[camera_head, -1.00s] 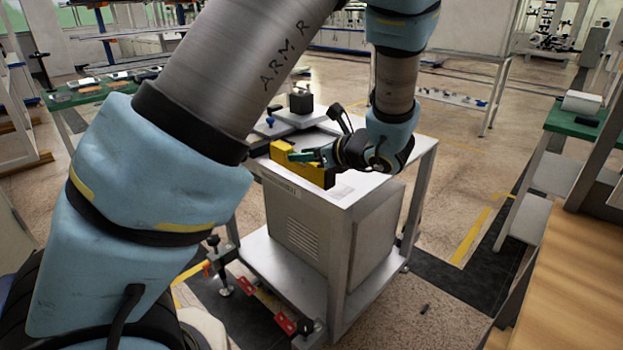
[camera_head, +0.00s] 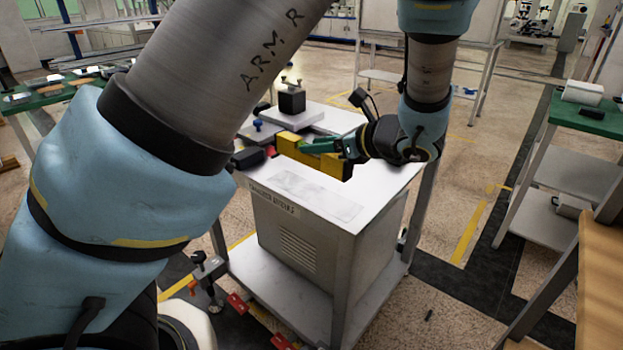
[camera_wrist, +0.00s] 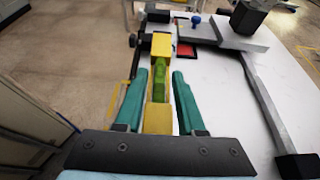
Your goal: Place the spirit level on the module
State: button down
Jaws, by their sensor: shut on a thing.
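The spirit level is a yellow bar (camera_head: 335,166) with a green vial, and it also shows in the wrist view (camera_wrist: 161,45). My gripper (camera_head: 308,147) is shut on it, with one green finger on each side of its middle in the wrist view (camera_wrist: 160,85). The level is over the white top of a metal cart (camera_head: 390,185); I cannot tell whether it touches the top. Grey plates (camera_head: 303,121) with a black block (camera_head: 291,101) lie at the back of the cart top. I cannot tell for sure which of these is the module.
A dark object (camera_head: 248,157) lies by the cart's left edge. A red pad (camera_wrist: 185,50) lies beside the level's far end. A grey bar (camera_wrist: 265,105) runs along the top at right. A green-topped table (camera_head: 597,121) stands right. The cart top's front is clear.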

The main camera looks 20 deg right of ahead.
aim_at(349, 176)
notch_tip(349, 176, down, 8)
jog(key=shift+r, duration=0.2)
dwell(0.3)
jog(key=c, duration=0.5)
grip_release()
jog(key=shift+f, duration=0.1)
jog(key=shift+s, duration=0.1)
jog(key=b+v, duration=0.1)
jog(key=v, duration=1.1)
